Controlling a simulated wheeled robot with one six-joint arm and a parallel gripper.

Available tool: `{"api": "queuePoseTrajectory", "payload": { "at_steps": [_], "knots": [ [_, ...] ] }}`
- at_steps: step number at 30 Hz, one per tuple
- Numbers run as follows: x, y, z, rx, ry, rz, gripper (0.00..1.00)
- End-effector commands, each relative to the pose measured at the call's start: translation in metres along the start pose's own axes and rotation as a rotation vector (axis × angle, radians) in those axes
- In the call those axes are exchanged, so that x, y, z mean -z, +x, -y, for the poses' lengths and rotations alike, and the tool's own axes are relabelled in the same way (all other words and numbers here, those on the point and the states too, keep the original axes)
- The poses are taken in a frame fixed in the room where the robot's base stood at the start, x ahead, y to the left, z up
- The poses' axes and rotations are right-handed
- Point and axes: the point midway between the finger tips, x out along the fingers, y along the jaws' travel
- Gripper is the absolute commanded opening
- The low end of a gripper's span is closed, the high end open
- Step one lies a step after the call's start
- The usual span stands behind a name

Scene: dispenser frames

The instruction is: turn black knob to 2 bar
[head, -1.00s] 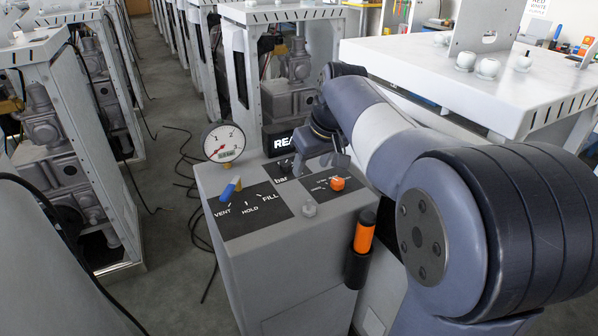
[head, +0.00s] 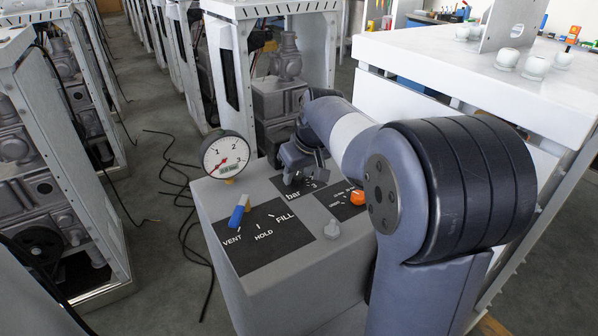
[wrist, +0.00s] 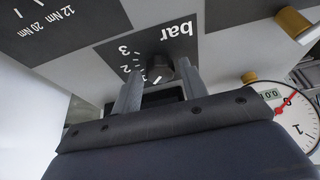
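The black knob (wrist: 160,68) sits on the dark "bar" dial plate (wrist: 178,44) in the wrist view. The numbers 3 and 2 show left of it; its pointer setting is too small to tell. My gripper (wrist: 160,80) is open, with its two fingers apart at the near side of the knob, one to each side; I cannot tell if either touches.
The gauge stands close left of my gripper. Black cables (head: 185,190) lie on the floor. A white bench (head: 430,50) is at the right.

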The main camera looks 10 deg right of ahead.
Motion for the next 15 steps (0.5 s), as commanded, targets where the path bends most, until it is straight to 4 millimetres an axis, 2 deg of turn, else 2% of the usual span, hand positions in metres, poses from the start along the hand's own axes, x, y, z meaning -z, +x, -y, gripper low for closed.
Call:
{"api": "queuePoseTrajectory", "payload": {
  "at_steps": [2,12,15],
  "knots": [
    [0.0,-0.0002,-0.0001,0.0,0.0,0.0,0.34],
    [0.0,-0.0003,-0.0001,0.0,0.0,0.0,0.07],
    [0.0001,-0.0005,0.0,-0.001,0.002,0.0,0.07]
  ]
}}
